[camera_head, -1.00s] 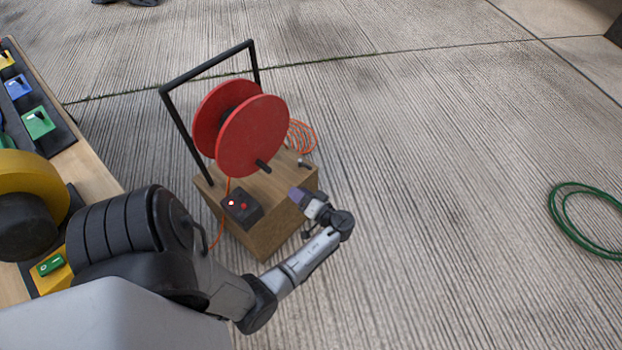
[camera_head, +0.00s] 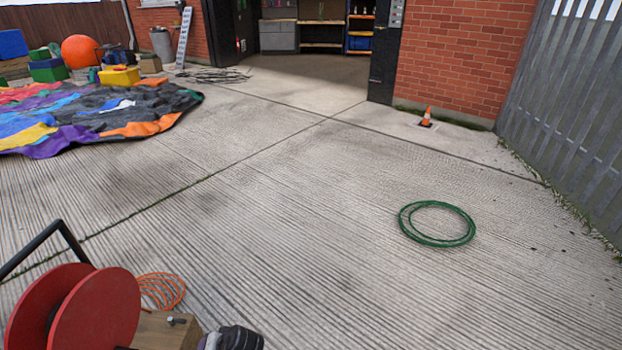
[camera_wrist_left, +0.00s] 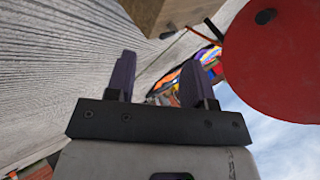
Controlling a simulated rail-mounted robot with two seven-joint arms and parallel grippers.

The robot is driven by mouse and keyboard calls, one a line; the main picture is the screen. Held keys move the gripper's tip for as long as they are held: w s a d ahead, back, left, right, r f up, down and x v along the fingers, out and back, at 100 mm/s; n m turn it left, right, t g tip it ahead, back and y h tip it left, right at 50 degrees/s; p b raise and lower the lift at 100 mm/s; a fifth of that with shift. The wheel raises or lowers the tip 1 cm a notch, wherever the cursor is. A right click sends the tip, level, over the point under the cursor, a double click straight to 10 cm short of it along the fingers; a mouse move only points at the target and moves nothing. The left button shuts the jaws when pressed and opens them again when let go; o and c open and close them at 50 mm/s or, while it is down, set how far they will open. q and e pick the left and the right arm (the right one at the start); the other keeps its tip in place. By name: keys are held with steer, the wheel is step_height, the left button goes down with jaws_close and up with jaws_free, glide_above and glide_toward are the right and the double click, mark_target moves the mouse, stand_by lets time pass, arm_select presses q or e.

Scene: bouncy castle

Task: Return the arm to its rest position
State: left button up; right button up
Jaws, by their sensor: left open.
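My left gripper (camera_wrist_left: 157,72) is open in the left wrist view, its two purple fingers apart with nothing between them. In the head view only a dark part of my left arm shows at the bottom edge, beside the wooden box (camera_head: 163,333). The red reel (camera_head: 103,312) stands over that box at the bottom left. In the left wrist view the reel's red disc (camera_wrist_left: 275,60) is at the upper right, apart from the fingers, and the box (camera_wrist_left: 160,12) is at the top. My right gripper is not in view.
An orange cable coil (camera_head: 160,290) lies behind the box. A green hose coil (camera_head: 437,224) lies on the concrete at right. The deflated colourful castle (camera_head: 100,115) is at far left, a traffic cone (camera_head: 427,116) by the brick wall. The middle floor is clear.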

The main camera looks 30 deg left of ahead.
arm_select(q)
steer(key=w+d+r+m+t+h+p, duration=0.3)
steer(key=d+r+m+t+h+p, duration=0.45)
steer(key=d+r, duration=0.9)
steer(key=s+d+r+m+g+h+p, duration=0.1)
steer(key=s+d+r+p, duration=0.2)
steer(key=s+r+p, duration=0.5)
steer(key=s+d+r+m+g+h+p, duration=0.1)
steer(key=s+d+r+p, duration=0.2)
steer(key=s+r+p, duration=0.55)
step_height(320, 180, up, 34)
steer(key=p, duration=3.8)
steer(key=shift+s, duration=0.45)
steer(key=shift+d+y, duration=0.1)
steer(key=shift+y, duration=0.15)
steer(key=shift+c, duration=0.6)
steer(key=shift+s, duration=0.1)
